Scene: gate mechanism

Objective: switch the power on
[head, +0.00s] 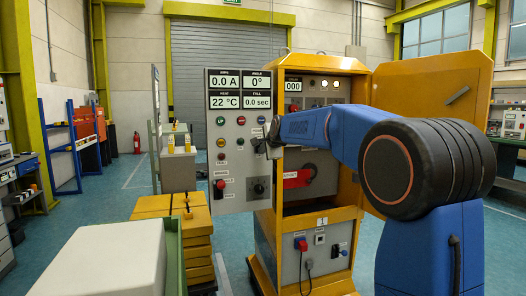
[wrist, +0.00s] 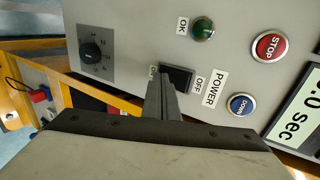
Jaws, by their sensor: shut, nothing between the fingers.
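The power switch (wrist: 178,76) is a dark rocker on the grey control panel (head: 233,150), between the ON label (wrist: 153,72) and the OFF label (wrist: 199,85), beside the POWER label. My gripper (wrist: 160,82) is shut and empty. Its fingertips are at the ON side of the switch and cover part of it; I cannot tell whether they touch it or which way the rocker is tilted. In the head view my gripper (head: 266,148) is at the panel's right edge, and the switch is hard to make out there.
The panel display (head: 240,90) reads 0.0 A, 0°, 22 °C and 0.0 sec. Near the switch are the green OK button (wrist: 203,28), red STOP button (wrist: 269,46), blue DOWN button (wrist: 241,105) and a black dial (wrist: 92,52). An open yellow cabinet (head: 264,225) stands behind.

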